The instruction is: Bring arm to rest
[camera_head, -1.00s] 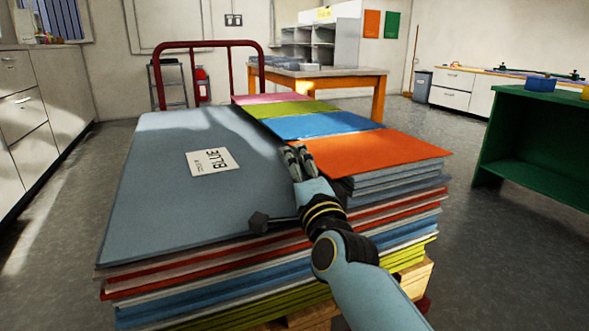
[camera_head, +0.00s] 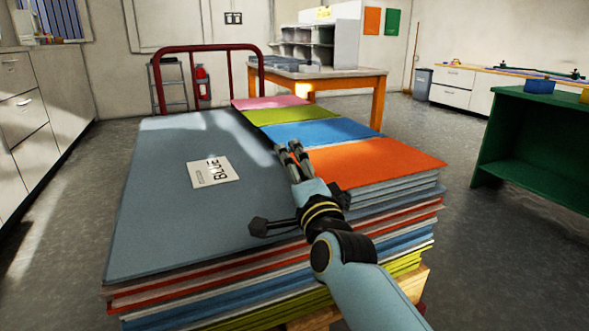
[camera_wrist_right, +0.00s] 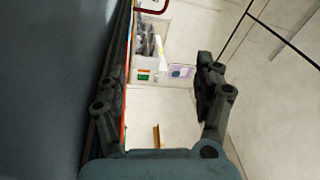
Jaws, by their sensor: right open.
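My right gripper (camera_head: 291,152) is above the stack of coloured sheets, near the left edge of the orange sheet (camera_head: 375,163). It is open with nothing between its fingers. In the right wrist view its two fingers (camera_wrist_right: 160,90) stand wide apart, with the wall and floor behind them. My right arm reaches in from the bottom right. My left gripper does not show in either view.
The stack has a large grey-blue sheet (camera_head: 170,220) with a white BLUE card (camera_head: 212,171). Blue (camera_head: 310,131), green (camera_head: 285,115) and pink (camera_head: 268,102) sheets lie behind the orange one. A red rail (camera_head: 210,47) stands behind. A green shelf (camera_head: 540,140) is at right.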

